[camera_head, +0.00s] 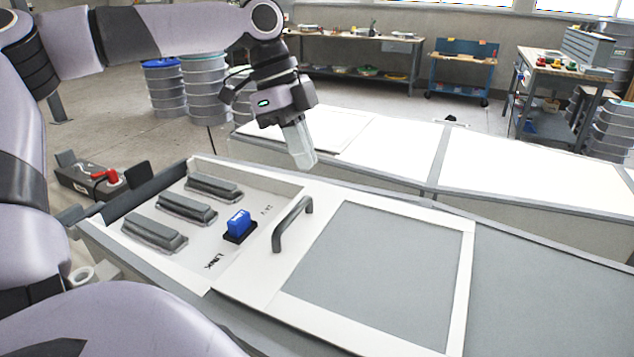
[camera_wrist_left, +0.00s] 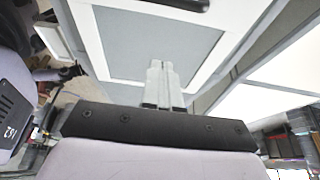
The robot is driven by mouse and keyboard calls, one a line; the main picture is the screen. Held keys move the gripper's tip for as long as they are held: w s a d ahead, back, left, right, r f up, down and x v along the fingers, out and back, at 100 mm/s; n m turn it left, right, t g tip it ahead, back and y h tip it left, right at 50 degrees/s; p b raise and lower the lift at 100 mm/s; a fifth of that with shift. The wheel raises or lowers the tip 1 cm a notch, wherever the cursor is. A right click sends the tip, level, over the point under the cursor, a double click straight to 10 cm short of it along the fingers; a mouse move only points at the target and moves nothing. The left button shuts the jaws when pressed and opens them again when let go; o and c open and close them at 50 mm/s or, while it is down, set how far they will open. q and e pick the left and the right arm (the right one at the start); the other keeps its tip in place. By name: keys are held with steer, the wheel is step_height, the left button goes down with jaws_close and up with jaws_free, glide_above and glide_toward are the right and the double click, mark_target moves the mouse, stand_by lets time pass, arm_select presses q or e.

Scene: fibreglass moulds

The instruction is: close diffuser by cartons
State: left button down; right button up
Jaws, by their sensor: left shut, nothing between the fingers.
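A light-framed panel with a grey centre (camera_head: 385,275) and a curved grey handle (camera_head: 293,222) at its left edge lies on a long bench-height unit; it looks like the diffuser. It leaves a white bay (camera_head: 205,262) uncovered at its left. My left gripper (camera_head: 303,160) is shut and empty, above the far edge of the unit, behind the handle and apart from it. In the left wrist view the shut fingers (camera_wrist_left: 162,75) show in front of the panel (camera_wrist_left: 150,45), and the dark handle (camera_wrist_left: 185,3) is cut by the top edge. I cannot make out any cartons. My right gripper is not in view.
A second unit with white panels (camera_head: 390,145) runs behind. Drums (camera_head: 205,90) and worktables stand farther back.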

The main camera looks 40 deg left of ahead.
arm_select(q)
glide_above(300, 231)
steer(key=d, duration=0.4)
steer(key=f, duration=0.6)
steer(key=w+f, duration=0.1)
steer(key=f, duration=0.1)
steer(key=shift+a+f+b, duration=0.1)
steer(key=shift+f+b, duration=0.2)
steer(key=shift+f, duration=0.1)
steer(key=shift+a+f, duration=0.2)
steer(key=shift+s+a+f+p, duration=0.1)
steer(key=shift+s+a+p, duration=0.15)
steer(key=shift+a, duration=0.35)
steer(key=shift+s+a+f+p, duration=0.1)
steer(key=shift+s+a+p, duration=0.1)
steer(key=shift+a, duration=0.35)
steer(key=shift+a+f, duration=0.15)
steer(key=shift+a, duration=0.3)
